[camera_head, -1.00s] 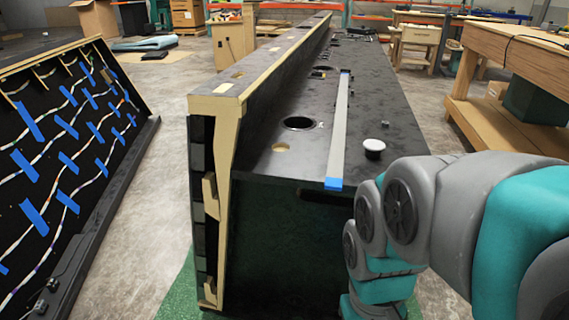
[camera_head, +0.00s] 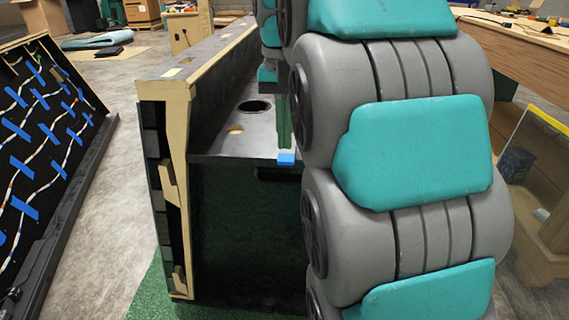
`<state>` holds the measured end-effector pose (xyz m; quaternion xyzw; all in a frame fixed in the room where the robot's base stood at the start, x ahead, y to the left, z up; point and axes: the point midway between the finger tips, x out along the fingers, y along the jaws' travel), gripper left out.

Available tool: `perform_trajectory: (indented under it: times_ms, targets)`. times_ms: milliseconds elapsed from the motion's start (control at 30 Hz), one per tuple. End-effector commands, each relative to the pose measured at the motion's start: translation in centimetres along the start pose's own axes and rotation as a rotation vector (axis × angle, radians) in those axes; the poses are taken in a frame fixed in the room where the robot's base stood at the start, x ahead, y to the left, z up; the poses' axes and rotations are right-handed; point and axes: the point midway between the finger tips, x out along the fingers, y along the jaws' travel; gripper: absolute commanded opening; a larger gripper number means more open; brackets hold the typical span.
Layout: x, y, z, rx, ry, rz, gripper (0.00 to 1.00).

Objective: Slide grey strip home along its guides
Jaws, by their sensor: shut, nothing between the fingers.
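The grey strip (camera_head: 284,122) lies lengthwise on the dark console top (camera_head: 215,140), right of the round hole. Its near end carries a blue piece (camera_head: 286,159) at the console's front edge. Only a short near part of the strip shows, and it looks dark and greenish here. My arm covers the rest of it and the right side of the console top. The guides cannot be made out. My gripper's fingers are hidden behind my arm, so I cannot see where they are relative to the strip.
The console has a raised wooden-edged ledge (camera_head: 181,88) on its left. A tilted panel with wiring and blue tape (camera_head: 45,130) stands at far left, with bare floor between. A wooden workbench (camera_head: 520,62) stands at the right.

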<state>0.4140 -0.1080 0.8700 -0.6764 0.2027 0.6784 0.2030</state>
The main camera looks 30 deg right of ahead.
Motion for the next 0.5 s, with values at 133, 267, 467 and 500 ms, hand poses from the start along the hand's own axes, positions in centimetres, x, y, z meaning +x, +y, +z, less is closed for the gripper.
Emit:
perform_trajectory:
  times_ms: [133,267,467,500]
  targets:
    - [-0.1,0.2,-0.4,0.013,0.003,0.0,0.0]
    - [0.6,0.2,-0.4,0.014,0.002,0.0,0.0]
    - [2.8,0.2,-0.4,0.013,0.003,0.0,0.0]
    - [3.3,0.2,-0.3,0.013,0.001,0.001,0.0]
